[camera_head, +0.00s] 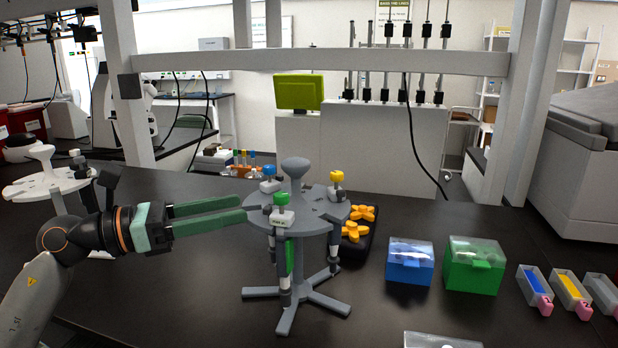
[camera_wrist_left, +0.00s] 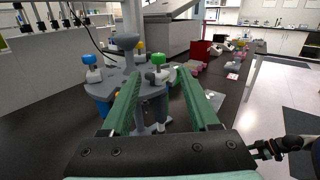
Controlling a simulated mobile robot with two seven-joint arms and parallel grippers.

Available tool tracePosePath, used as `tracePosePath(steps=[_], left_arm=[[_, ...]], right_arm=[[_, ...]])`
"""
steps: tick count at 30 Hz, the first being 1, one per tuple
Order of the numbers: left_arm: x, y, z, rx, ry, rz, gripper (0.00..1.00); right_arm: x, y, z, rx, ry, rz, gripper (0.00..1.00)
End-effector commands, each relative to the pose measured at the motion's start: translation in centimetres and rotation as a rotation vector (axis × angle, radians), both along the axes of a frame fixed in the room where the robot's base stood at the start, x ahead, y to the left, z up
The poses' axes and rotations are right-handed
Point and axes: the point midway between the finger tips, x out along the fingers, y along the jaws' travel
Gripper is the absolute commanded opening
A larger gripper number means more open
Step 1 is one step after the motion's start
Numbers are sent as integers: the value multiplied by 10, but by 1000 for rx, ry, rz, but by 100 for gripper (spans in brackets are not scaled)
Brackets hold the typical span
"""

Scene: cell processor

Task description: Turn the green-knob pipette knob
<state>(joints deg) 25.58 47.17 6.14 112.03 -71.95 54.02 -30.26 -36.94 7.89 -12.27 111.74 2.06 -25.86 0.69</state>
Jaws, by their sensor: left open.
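The green-knob pipette (camera_head: 282,216) hangs upright at the front left of a grey round pipette stand (camera_head: 310,216). Its green knob (camera_head: 281,197) sits on top. My left gripper (camera_head: 244,208) is open and empty, its two green fingers level and pointing right, with tips close to the left of the knob. In the left wrist view the green knob (camera_wrist_left: 158,59) shows beyond and between the fingers (camera_wrist_left: 158,100). Whether a finger touches the pipette cannot be told. A blue-knob pipette (camera_head: 268,181) and a yellow-knob pipette (camera_head: 337,186) hang on the same stand.
A black rack with orange pieces (camera_head: 358,230) stands right behind the stand. A blue box (camera_head: 410,262), a green box (camera_head: 473,266) and small trays (camera_head: 535,287) are at the right. Another white stand (camera_head: 45,178) is at the left.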

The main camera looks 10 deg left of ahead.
Motion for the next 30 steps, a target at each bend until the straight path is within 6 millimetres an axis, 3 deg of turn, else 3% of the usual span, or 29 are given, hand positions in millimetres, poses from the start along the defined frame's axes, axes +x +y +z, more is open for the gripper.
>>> tracePosePath(steps=[5, 21, 30], left_arm=[[5, -2, 7, 65, -32, 15, 61], [62, -83, 7, 57, -28, 12, 61], [73, -97, 4, 60, -28, 14, 61]], right_arm=[[-5, 0, 2, 0, 9, -3, 50], [-15, -16, 18, -17, 11, -32, 50], [-15, -16, 21, -16, 12, -32, 50]])
